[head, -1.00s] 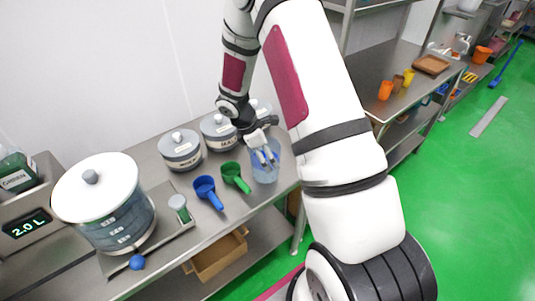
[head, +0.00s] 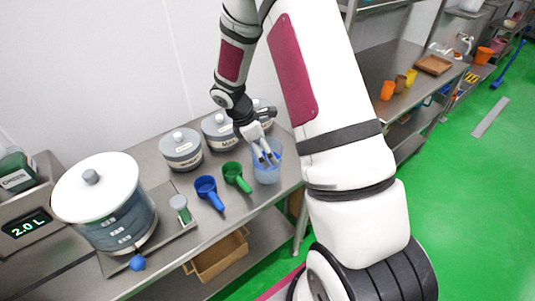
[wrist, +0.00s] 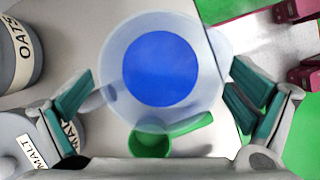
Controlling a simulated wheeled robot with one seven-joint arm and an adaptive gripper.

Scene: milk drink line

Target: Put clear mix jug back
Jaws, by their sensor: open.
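The clear mix jug (head: 267,174) stands on the steel counter at its right end. It is see-through with a bluish tint. In the wrist view the jug (wrist: 118,62) is seen from above, with a round blue area inside or beneath it; I cannot tell which. My gripper (head: 265,155) is just above the jug, pointing down at it. In the wrist view my gripper's fingers (wrist: 160,100) are spread wide, one on each side of the jug's near part. No contact with the jug is clear.
A green scoop (head: 235,176) and a blue scoop (head: 207,190) lie left of the jug. Lidded grey canisters (head: 181,152) line the wall behind. A large white-lidded vessel (head: 110,215) stands at left, with a display (head: 30,225) beside it. The counter's front edge is close to the jug.

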